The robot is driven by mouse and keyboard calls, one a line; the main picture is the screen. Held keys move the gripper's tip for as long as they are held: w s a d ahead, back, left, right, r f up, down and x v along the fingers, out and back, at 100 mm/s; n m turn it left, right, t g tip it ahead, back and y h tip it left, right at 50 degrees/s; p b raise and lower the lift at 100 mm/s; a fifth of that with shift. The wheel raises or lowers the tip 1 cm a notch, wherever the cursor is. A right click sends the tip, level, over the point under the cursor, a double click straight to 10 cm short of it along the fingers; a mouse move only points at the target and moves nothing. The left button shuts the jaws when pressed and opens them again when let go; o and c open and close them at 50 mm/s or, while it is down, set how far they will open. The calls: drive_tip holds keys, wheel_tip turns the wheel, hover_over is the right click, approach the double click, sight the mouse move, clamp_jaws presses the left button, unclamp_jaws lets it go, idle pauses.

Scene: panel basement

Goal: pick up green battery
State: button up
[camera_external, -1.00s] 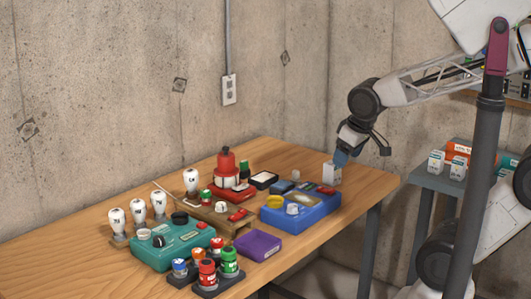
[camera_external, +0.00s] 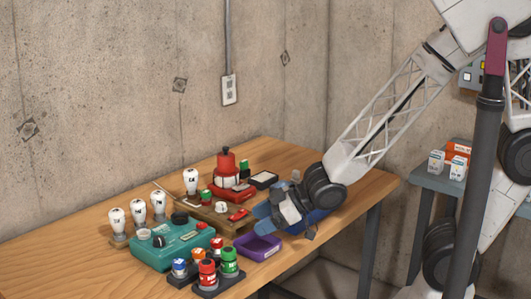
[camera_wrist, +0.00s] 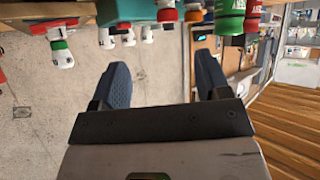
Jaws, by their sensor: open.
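A green battery-like cylinder (camera_external: 229,262) stands in a dark holder (camera_external: 218,287) at the table's front, beside a red one (camera_external: 207,273). In the wrist view, which is upside down, a green cylinder (camera_wrist: 229,18) shows at the top, partly cut off, beyond my right-hand finger. My gripper (camera_external: 262,215) is open and empty, above the table behind the purple box (camera_external: 258,247), up and to the right of the green cylinder. In the wrist view its two blue fingers (camera_wrist: 162,78) are apart with only wall between them.
A teal box (camera_external: 172,246) stands left of the holder, with white bulb-like items (camera_external: 138,211) behind it. A red device (camera_external: 226,168) stands farther back. Bare wood lies at the front left.

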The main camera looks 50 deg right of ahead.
sight(229, 256)
drive_tip(key=s+a+y, duration=0.1)
drive_tip(key=a, duration=0.1)
drive_tip(key=s+a+f+n+g+y, duration=0.1)
drive_tip(key=a, duration=0.1)
drive_tip(key=s+a+f+n+y, duration=0.1)
drive_tip(key=s+a, duration=0.1)
drive_tip(key=shift+a+f+g+y, duration=0.15)
drive_tip(key=shift+f+g+y, duration=0.15)
drive_tip(key=shift+g, duration=0.1)
drive_tip(key=shift+x, duration=1.25)
drive_tip(key=shift+w, duration=0.1)
drive_tip(key=shift+x, duration=2.55)
drive_tip(key=shift+r, duration=0.1)
drive_tip(key=c, duration=1.1)
